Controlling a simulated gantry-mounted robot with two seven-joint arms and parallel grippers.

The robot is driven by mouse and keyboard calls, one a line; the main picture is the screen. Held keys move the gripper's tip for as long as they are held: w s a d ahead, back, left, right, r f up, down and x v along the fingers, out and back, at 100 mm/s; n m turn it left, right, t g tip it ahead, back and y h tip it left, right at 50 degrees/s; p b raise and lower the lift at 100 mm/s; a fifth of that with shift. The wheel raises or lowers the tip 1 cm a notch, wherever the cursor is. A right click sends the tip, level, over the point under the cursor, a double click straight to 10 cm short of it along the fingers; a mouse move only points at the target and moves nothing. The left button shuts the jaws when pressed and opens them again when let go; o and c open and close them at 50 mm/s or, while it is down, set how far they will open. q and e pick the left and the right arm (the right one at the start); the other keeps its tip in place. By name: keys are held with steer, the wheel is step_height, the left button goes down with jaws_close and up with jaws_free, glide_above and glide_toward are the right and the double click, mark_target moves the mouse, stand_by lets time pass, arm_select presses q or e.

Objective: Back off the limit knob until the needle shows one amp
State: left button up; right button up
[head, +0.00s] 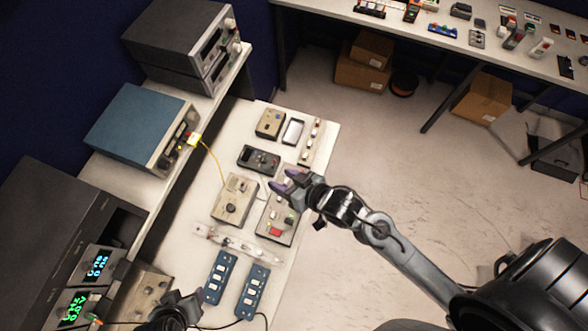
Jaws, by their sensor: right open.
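My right gripper (284,180) is open, with purple fingertips, above the upper end of a beige panel (272,234) that has a red part and a green part. Nothing shows between its fingers. Left of that panel, a beige box (235,199) carries a dark round knob (230,208). The fingers are up and to the right of this knob, apart from it. I cannot tell which control is the limit knob, and no needle can be read at this size. My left gripper (182,299) is at the bottom edge, over the bench; its jaw opening is unclear.
Two blue strips (220,277) lie on the bench front. A dark handheld device (258,159) and a small beige box (270,123) lie farther back. A blue-topped instrument (140,125) stands on the left shelf, with a yellow cable trailing down. Open floor lies to the right.

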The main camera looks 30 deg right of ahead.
steer(key=s+d, duration=0.1)
steer(key=s+d+g+h+p, duration=0.1)
steer(key=shift+s+d+m, duration=0.1)
steer(key=shift+s+m, duration=0.2)
steer(key=shift+s, duration=0.05)
steer(key=shift+s, duration=0.1)
steer(key=s+d+n+g+h+p, duration=0.1)
steer(key=s+d+g+h, duration=0.2)
steer(key=s+d+g, duration=0.3)
steer(key=s, duration=0.4)
steer(key=shift+d+r, duration=0.35)
stand_by(1.0)
